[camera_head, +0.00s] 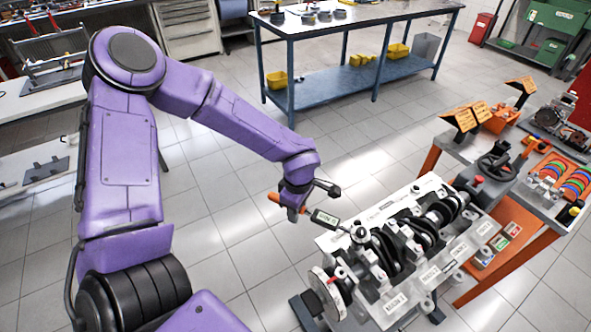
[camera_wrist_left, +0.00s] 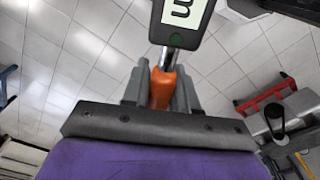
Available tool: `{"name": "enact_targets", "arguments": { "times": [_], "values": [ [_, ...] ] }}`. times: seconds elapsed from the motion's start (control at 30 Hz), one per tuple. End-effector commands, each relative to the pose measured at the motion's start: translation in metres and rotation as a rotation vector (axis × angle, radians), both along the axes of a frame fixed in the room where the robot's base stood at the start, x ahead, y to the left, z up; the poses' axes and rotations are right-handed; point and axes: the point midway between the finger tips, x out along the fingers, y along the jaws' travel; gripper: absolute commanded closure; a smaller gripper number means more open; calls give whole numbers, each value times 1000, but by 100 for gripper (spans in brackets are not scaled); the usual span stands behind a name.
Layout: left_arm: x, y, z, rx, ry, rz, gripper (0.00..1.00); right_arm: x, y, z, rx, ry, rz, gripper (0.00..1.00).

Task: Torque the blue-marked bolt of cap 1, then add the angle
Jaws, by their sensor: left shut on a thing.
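My left gripper (camera_head: 291,210) is shut on the orange handle of a digital torque wrench (camera_head: 326,218). The wrench's dark display body and orange grip also show in the left wrist view (camera_wrist_left: 180,25), with the grip between the fingers. The wrench reaches right from my gripper, and its head end is over the near left part of the engine block (camera_head: 430,183). I cannot tell whether it sits on a bolt. The blue mark and cap 1 are too small to make out. My right gripper is not in view.
An orange-framed bench (camera_head: 437,160) right of the block carries coloured rings (camera_head: 577,187) and other parts. A blue-framed table (camera_head: 350,22) with yellow bins (camera_head: 276,80) stands at the back. Tiled floor is clear between my left arm and that table.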

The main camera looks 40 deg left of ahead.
Motion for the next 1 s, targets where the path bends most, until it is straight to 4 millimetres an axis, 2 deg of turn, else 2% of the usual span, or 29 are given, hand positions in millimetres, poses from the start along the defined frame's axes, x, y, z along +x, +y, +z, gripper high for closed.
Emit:
{"name": "enact_targets", "arguments": {
  "times": [0.3, 1.0],
  "values": [
    [12, 1, 2, -1, -2, -63, 100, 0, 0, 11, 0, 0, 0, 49],
    [22, 2, 2, 0, -2, -127, 100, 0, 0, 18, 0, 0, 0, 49]
  ]
}}
